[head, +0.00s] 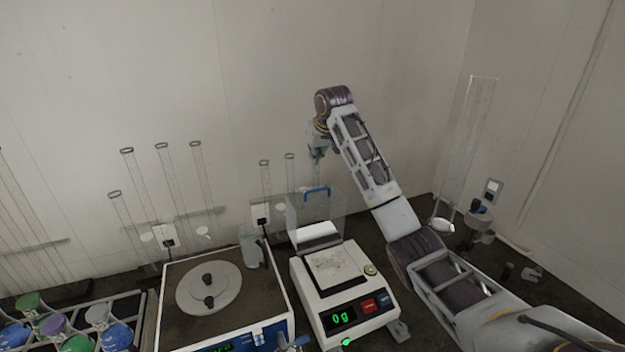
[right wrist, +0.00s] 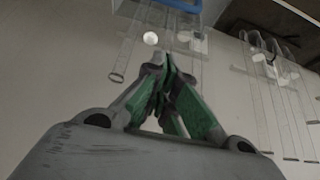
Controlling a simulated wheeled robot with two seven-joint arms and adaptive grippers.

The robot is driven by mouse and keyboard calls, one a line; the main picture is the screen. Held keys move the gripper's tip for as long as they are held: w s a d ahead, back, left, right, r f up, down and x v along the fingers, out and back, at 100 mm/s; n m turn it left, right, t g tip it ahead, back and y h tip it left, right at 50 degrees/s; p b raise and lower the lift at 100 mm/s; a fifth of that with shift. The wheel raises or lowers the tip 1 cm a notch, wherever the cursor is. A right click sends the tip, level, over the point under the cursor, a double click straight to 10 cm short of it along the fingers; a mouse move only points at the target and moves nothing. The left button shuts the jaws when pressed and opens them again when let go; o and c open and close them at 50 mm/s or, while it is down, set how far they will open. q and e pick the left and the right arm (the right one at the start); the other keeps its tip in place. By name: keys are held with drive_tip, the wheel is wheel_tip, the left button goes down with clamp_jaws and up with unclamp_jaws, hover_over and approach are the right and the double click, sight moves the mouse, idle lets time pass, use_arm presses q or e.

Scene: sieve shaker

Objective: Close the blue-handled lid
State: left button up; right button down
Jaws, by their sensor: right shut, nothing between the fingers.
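The blue handle (head: 317,193) sits on the top edge of a clear lid (head: 300,215), which stands raised at the back of the white balance (head: 312,293). The balance's pan area is uncovered from above. My right gripper (head: 317,155) is above and slightly behind the handle, fingers pointing down, apart from it. In the right wrist view its green-padded fingers (right wrist: 162,62) are together and empty. The blue handle (right wrist: 182,5) shows there at the top edge, beyond the fingertips. My left gripper is not in view.
A sieve shaker (head: 258,310) with a round grey plate stands left of the balance. A rack of coloured-cap bottles (head: 62,325) is at the lower left. Several clear glass tubes (head: 172,180) stand along the back wall. My right arm spans the right side.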

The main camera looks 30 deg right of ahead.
drive_tip(key=shift+f, duration=0.1)
drive_tip(key=p, duration=0.2)
hover_over(314, 195)
drive_tip(key=w, duration=0.4)
drive_tip(key=shift+s+a+f, duration=0.1)
drive_tip(key=shift+f, duration=4.05)
drive_tip(key=shift+s+f, duration=0.15)
drive_tip(key=shift+s, duration=0.05)
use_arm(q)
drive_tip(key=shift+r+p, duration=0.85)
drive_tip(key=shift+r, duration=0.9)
use_arm(e)
drive_tip(key=shift+s+a+f, duration=0.1)
drive_tip(key=shift+s+f, duration=0.05)
drive_tip(key=shift+s, duration=0.75)
drive_tip(key=shift+s+f, duration=0.15)
drive_tip(key=shift+s, duration=0.7)
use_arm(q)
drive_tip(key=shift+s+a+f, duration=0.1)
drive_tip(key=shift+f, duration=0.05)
use_arm(e)
drive_tip(key=shift+f, duration=0.1)
